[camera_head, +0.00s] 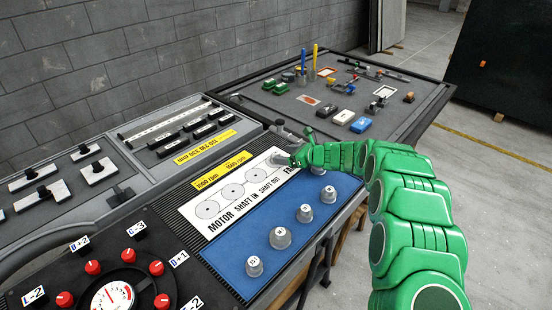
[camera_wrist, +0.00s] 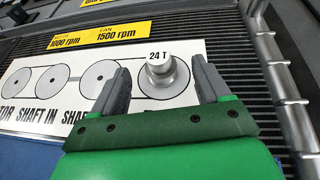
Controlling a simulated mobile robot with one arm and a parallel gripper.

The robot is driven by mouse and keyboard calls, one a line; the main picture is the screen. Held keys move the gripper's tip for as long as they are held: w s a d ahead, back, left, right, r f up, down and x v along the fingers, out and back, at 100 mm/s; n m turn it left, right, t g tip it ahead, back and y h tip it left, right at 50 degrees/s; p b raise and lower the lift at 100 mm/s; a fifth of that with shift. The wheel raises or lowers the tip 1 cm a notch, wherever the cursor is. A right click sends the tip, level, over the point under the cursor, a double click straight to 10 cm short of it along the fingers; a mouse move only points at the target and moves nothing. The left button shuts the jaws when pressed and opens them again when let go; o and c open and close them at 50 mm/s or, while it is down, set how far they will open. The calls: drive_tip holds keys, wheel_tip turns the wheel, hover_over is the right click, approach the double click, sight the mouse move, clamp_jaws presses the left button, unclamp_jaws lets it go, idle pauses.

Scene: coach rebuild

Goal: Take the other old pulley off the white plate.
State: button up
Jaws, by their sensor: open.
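The white plate (camera_head: 213,222) lies on the bench, printed with a row of circles and the words MOTOR, SHAFT IN, SHAFT OUT and FAN. It also shows in the wrist view (camera_wrist: 48,110). One grey metal pulley (camera_wrist: 160,76) stands on the rightmost circle, next to the print "24 T". The other circles in view are bare. My gripper (camera_wrist: 160,68) is open, one grey finger to each side of the pulley in the wrist view. I cannot tell whether the fingers touch it. In the head view my gripper (camera_head: 290,158) is over the plate's far right end and hides the pulley's surroundings.
A blue mat (camera_head: 236,261) in front of the plate holds several grey pulleys (camera_head: 280,238). Yellow rpm labels (camera_head: 221,170) lie behind the plate. A metal rail (camera_wrist: 283,85) runs close on the right in the wrist view. A dial panel (camera_head: 112,297) stands at front left.

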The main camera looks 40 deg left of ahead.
drive_tip(key=shift+s+a+f, duration=0.1)
drive_tip(key=shift+a+f, duration=0.5)
drive_tip(key=shift+a, duration=0.2)
drive_tip(key=shift+s+a+f, duration=0.1)
drive_tip(key=shift+a+f, duration=0.5)
drive_tip(key=shift+a, duration=0.15)
drive_tip(key=shift+s+a+f, duration=0.1)
drive_tip(key=shift+a+f, duration=0.05)
drive_tip(key=shift+a, duration=0.45)
drive_tip(key=shift+c, duration=0.2)
drive_tip(key=c, duration=1)
drive_tip(key=shift+c, duration=0.2)
